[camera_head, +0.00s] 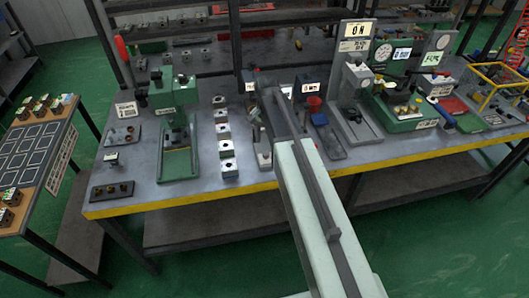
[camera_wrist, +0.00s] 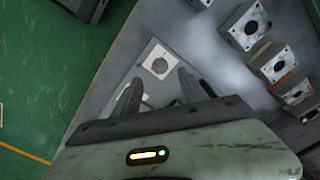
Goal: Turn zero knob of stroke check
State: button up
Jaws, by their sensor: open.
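In the wrist view, a pale plate (camera_wrist: 150,74) on the grey bench carries a small round dial or knob (camera_wrist: 159,66) with a reddish mark. It shows between and just past the fingertips of my gripper (camera_wrist: 159,78). The fingers are apart, with nothing held between them. I cannot tell how high they are above the plate or whether they touch it. In the head view my arm reaches over the bench and hides most of this spot. A pale stand (camera_head: 263,152) shows just left of the arm. I cannot read a stroke check label there.
Several valve blocks with round holes stand in a row left of my arm (camera_head: 226,148), also at right in the wrist view (camera_wrist: 272,62). A green fixture (camera_head: 179,162) is farther left. A grey stand (camera_head: 354,85) and green equipment (camera_head: 405,110) crowd the right. The bench has a yellow front edge (camera_head: 180,202).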

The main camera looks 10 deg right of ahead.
aim_at(266, 153)
notch_tip(266, 153, down, 7)
jog(key=b, duration=0.5)
jog(key=shift+b, duration=0.4)
jog(key=shift+r, duration=0.2)
jog(key=shift+a, duration=0.1)
grip_shut()
